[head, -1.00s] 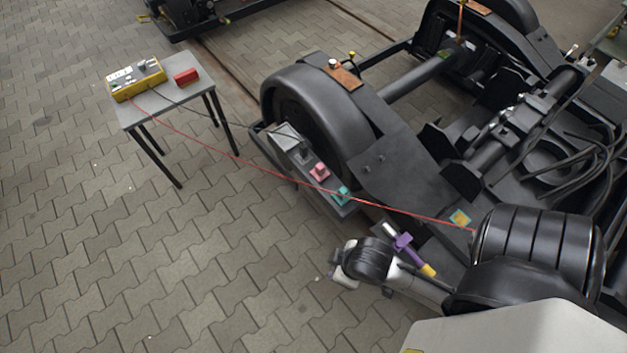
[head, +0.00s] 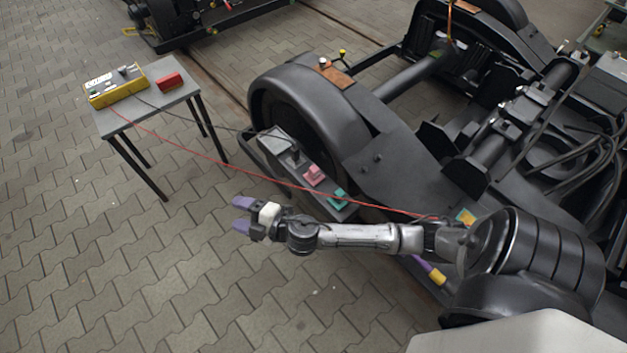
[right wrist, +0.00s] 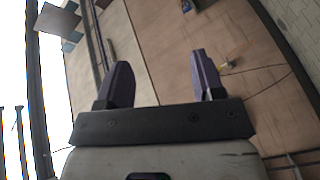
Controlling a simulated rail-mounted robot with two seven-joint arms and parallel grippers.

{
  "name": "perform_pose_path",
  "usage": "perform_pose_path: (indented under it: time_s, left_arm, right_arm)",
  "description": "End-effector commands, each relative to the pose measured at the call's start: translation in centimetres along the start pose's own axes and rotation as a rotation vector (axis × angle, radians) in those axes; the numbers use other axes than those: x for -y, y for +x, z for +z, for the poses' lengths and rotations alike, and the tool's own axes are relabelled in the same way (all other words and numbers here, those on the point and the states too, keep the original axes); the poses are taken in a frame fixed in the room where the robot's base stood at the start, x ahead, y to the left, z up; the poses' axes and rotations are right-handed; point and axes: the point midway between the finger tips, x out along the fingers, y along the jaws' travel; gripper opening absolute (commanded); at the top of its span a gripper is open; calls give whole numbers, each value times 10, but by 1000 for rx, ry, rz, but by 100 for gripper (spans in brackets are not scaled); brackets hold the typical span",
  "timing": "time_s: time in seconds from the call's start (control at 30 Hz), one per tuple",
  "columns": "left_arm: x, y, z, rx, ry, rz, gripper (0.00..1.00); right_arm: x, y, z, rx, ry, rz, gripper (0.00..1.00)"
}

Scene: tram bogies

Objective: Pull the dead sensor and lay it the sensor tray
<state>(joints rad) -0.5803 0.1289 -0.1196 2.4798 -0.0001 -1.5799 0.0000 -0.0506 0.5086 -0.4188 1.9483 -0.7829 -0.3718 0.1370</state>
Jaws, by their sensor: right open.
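My right gripper (head: 241,214) is open and empty over the paved floor, its purple fingers pointing left in the head view. The right wrist view shows the two fingers (right wrist: 160,82) apart with nothing between them. Pink (head: 313,175), teal (head: 338,198) and dark grey blocks sit on a dark grey ledge (head: 318,206) beside the wheel, beyond my forearm. A purple and yellow rod-like part (head: 436,274) shows below my forearm, which partly hides it. I cannot tell which part is the dead sensor or which surface is the sensor tray. My left gripper is not in view.
A small grey table (head: 150,111) at the left holds a yellow tester box (head: 117,86) and a red box (head: 171,80). A red cable (head: 215,162) runs from it to the bogie (head: 390,158). The paved floor at lower left is clear.

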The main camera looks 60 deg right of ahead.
Motion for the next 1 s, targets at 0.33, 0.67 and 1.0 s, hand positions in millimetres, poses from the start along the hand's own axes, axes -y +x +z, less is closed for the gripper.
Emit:
perform_pose_path:
  time_s: [0.33, 0.67, 1.0]
  left_arm:
    - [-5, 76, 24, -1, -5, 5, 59]
    - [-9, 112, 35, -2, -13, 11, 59]
    - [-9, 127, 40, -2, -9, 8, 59]
  right_arm:
    - [81, 49, 106, -636, -869, -447, 62]
    - [54, 4, 296, -636, -1217, -1162, 62]
    - [2, -45, 382, -498, -1229, -1546, 62]
